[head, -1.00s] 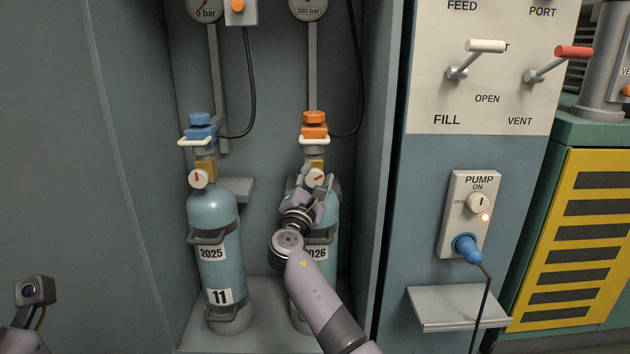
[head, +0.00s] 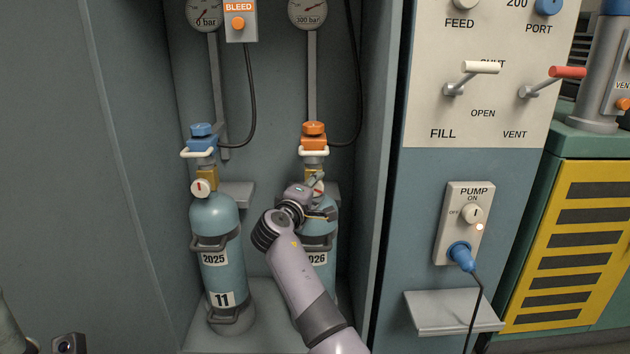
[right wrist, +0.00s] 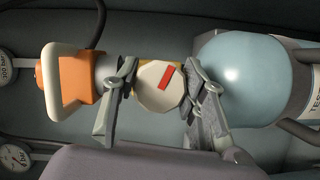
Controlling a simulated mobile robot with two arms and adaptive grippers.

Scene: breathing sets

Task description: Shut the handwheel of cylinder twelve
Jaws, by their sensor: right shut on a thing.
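The cylinder with the 2026 label (head: 318,258) stands on the right in the bay; my right arm hides its number. Its handwheel (right wrist: 160,88) is a pale disc with a red bar, slanted in the right wrist view. In the head view the handwheel (head: 319,187) is mostly hidden by my gripper. My right gripper (right wrist: 162,98) is shut on the handwheel, one finger on the orange-connector side and one on the cylinder side. It also shows in the head view (head: 321,198). Of my left arm only a bit shows at the lower left, without fingers.
Cylinder eleven (head: 216,255) stands to the left with its own handwheel (head: 201,188). An orange connector (head: 314,137) sits above the gripped handwheel, below a 300 bar gauge (head: 307,12). The bay's right wall is close to my arm. The pump switch (head: 472,213) is farther right.

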